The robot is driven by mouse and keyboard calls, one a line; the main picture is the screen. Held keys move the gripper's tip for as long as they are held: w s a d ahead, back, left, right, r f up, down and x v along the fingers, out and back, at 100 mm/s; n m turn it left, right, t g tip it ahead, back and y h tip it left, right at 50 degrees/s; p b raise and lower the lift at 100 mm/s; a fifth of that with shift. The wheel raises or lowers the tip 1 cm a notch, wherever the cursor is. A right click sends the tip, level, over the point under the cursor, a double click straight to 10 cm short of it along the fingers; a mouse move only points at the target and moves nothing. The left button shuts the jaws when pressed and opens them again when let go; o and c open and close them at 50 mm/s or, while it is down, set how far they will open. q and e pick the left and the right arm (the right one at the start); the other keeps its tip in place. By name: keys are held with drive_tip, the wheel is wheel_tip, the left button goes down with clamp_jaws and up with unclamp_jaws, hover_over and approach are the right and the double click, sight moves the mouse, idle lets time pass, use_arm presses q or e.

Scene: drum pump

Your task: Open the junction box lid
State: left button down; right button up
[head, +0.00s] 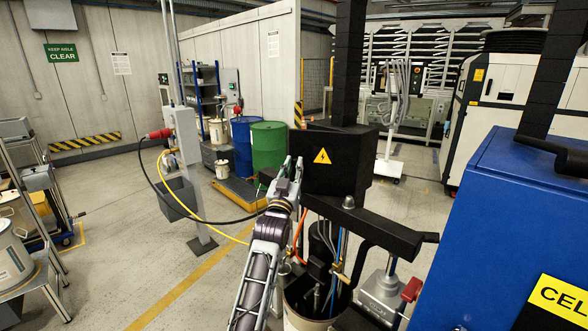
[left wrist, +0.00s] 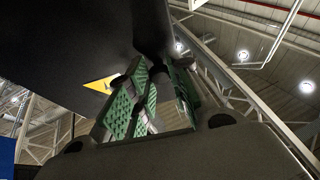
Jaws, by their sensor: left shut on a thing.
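The black junction box (head: 368,172) has a yellow warning triangle on its front, the lid (head: 345,178). My left gripper (head: 292,168) reaches up from below to the left edge of the box. In the left wrist view, the dark lid (left wrist: 60,45) fills the upper left with part of the yellow triangle. The green-padded fingers of my left gripper (left wrist: 166,100) are closed around a dark part at the lid's edge, mostly hidden between the pads. My right gripper is not in view.
An open drum (head: 300,315) with hoses and cables stands below the box. A black beam (head: 385,230) runs beneath it to the right. A blue cabinet (head: 500,225) fills the right foreground. Green (head: 270,145) and blue drums stand behind.

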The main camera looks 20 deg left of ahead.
use_arm(q)
drive_tip(key=shift+r, duration=0.15)
drive_tip(key=c, duration=1.3)
unclamp_jaws()
drive_tip(key=shift+o, duration=0.2)
drive_tip(key=v, duration=1.2)
